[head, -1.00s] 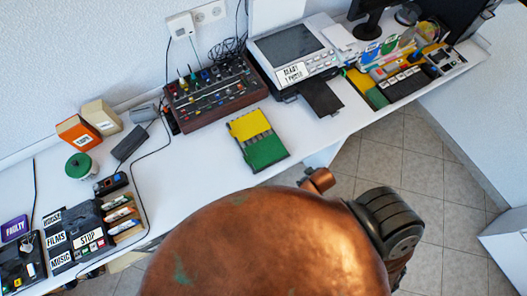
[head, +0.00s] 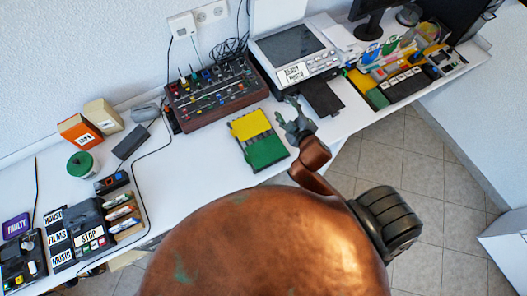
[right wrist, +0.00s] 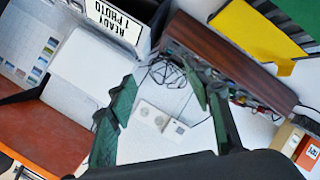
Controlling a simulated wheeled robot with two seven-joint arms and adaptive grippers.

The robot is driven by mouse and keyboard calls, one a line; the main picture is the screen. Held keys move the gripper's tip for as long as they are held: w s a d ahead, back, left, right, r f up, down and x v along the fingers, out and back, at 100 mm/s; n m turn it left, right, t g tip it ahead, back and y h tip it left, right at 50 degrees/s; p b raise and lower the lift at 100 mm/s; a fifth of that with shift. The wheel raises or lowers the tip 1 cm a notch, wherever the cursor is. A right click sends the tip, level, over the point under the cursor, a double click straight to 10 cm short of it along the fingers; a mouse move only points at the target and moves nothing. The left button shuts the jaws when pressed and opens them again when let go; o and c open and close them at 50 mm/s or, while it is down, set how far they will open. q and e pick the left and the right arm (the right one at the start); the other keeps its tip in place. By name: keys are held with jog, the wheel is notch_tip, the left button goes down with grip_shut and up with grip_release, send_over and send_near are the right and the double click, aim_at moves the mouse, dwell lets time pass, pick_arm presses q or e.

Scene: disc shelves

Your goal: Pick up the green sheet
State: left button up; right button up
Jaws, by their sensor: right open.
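A flat piece lies on the white table (head: 205,165), yellow (head: 250,124) at its far end and green (head: 265,152) at its near end, with dark slots between. The green end is the closest match to the green sheet; I cannot tell whether it is a separate sheet. In the right wrist view, the yellow part (right wrist: 255,32) and a bit of green (right wrist: 302,14) show at the top right. My right gripper (head: 286,110) is open and empty, just right of the flat piece and apart from it. My left gripper is not in view.
A mixer with knobs (head: 212,95) stands behind the flat piece. A photo printer (head: 295,55) with a dark output tray (head: 322,98) stands behind my right gripper. A green round tin (head: 82,165) and several boxes are at left. The table left of the flat piece is clear.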

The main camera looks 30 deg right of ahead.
jog(key=w+a+r+n+t+y, duration=0.5)
jog(key=a+r+n, duration=0.35)
jog(key=r, duration=0.35)
jog(key=s+a+r+n+g+y, duration=0.25)
jog(key=a+n+y, duration=0.35)
jog(key=a+n, duration=0.35)
jog(key=s+a+r+n+g+y, duration=0.1)
jog(key=a+r+n+g+y, duration=0.25)
jog(key=a+n+y, duration=0.45)
jog(key=s+a+f+n+g, duration=0.2)
jog(key=s+a+n+g, duration=0.1)
jog(key=a+n+g, duration=0.3)
jog(key=n+g+h, duration=0.6)
jog(key=n+h, duration=0.7)
jog(key=n, duration=0.1)
send_near(246, 160)
jog(key=w, duration=0.1)
jog(key=x, duration=0.2)
jog(key=shift+d+f, duration=0.1)
jog(key=shift+f, duration=0.3)
jog(key=x, duration=0.5)
jog(key=shift+s+a+f, duration=0.25)
jog(key=shift+f, duration=0.1)
jog(key=c, duration=0.8)
